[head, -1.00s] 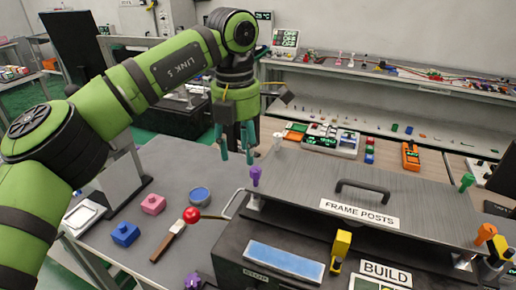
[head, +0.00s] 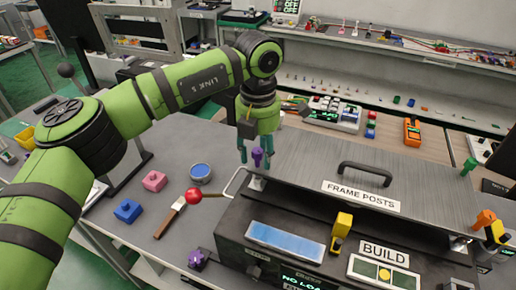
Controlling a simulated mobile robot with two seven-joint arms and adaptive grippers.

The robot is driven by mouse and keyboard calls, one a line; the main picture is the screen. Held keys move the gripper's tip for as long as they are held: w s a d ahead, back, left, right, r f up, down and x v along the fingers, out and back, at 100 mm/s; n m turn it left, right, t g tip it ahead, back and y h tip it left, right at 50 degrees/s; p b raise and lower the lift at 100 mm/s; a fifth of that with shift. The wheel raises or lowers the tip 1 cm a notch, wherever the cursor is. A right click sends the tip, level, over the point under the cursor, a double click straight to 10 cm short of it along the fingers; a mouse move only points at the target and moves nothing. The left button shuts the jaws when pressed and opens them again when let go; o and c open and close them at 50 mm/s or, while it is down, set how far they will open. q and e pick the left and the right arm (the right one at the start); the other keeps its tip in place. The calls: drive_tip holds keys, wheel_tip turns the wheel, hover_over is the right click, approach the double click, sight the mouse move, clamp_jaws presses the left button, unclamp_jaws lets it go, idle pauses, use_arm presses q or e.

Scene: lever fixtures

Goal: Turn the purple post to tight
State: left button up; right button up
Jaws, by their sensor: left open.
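The purple post (head: 257,156) stands upright at the near-left corner of the grey frame plate (head: 310,160) labelled "FRAME POSTS". My left gripper (head: 256,154) hangs from above with its teal fingers pointing down. It is open, and its fingers appear to be around or just behind the top of the purple post. I cannot tell whether they touch it. My right gripper is not in the view.
A dark handle (head: 365,172) rises from the plate. A green post (head: 468,166) and an orange post (head: 484,219) stand at its right.

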use_arm(q)
drive_tip(key=c, duration=0.8)
clamp_jaws()
drive_tip(key=shift+f+m+b, duration=0.1)
drive_tip(key=shift+m+b, duration=0.5)
drive_tip(key=shift+m, duration=0.3)
drive_tip(key=shift+m+b, duration=0.5)
drive_tip(key=shift+m, duration=0.7)
drive_tip(key=m, duration=0.3)
drive_tip(key=shift+m+b, duration=0.3)
drive_tip(key=shift+b, duration=0.05)
drive_tip(key=shift+m, duration=2.2)
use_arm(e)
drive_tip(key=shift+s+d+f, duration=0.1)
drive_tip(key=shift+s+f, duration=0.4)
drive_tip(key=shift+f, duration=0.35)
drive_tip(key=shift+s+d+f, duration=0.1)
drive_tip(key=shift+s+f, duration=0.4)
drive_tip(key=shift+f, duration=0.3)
use_arm(q)
drive_tip(key=o, duration=0.8)
unclamp_jaws()
drive_tip(key=shift+d, duration=0.1)
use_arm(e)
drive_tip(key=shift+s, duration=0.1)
